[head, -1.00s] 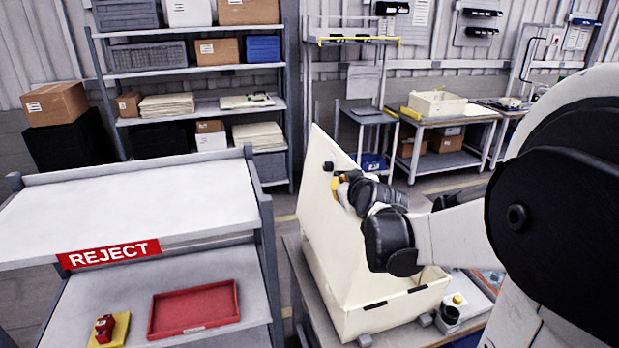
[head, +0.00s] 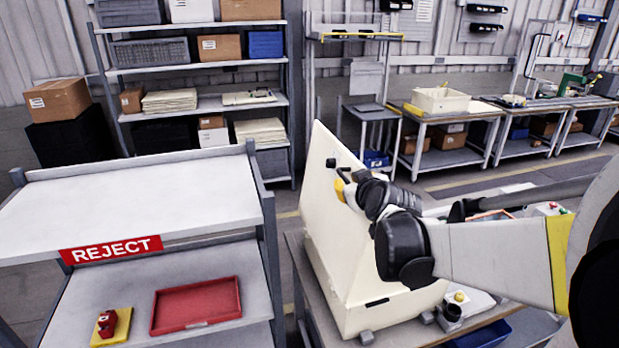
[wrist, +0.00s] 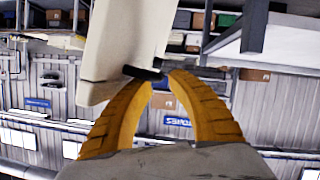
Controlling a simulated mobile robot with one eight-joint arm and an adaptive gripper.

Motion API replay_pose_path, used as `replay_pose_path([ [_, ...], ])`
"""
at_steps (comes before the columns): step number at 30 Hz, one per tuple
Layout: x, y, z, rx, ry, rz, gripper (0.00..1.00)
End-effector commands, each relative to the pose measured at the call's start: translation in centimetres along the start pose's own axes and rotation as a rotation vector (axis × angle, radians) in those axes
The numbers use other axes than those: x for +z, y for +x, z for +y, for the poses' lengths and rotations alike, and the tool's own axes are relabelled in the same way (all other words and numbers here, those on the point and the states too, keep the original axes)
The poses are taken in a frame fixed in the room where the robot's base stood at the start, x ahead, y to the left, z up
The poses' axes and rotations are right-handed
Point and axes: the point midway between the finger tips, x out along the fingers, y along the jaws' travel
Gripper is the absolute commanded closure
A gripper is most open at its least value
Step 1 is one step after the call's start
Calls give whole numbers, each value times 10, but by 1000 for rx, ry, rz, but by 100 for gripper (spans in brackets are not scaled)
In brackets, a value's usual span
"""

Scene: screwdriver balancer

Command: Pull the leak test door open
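The leak test door (head: 325,205) is a cream panel on a cream box (head: 400,305) standing on a grey bench. It leans at an angle in the head view. Its black handle (head: 331,162) sits near the upper part of the panel, and shows in the wrist view (wrist: 145,72). My gripper (wrist: 163,76) has two curved yellow fingers bent inward, their tips close together at the handle's end. It appears shut on the handle; the exact contact is partly hidden. In the head view my gripper (head: 341,186) is beside the panel, and my arm covers part of the box.
A reject rack (head: 130,205) with a red tray (head: 196,305) stands close on the left. A shelf (head: 205,105) with boxes is behind it. Further benches (head: 450,115) line the back right. A small yellow-topped fixture (head: 458,300) sits right of the box.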

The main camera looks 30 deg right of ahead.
Motion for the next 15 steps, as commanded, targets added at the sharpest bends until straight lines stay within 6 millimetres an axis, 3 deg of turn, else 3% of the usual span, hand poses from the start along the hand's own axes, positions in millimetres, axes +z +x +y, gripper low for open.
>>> replay_pose_path([
  [6,1,-44,0,1,0,-1,79],
  [15,1,-78,0,0,-1,-2,79],
])
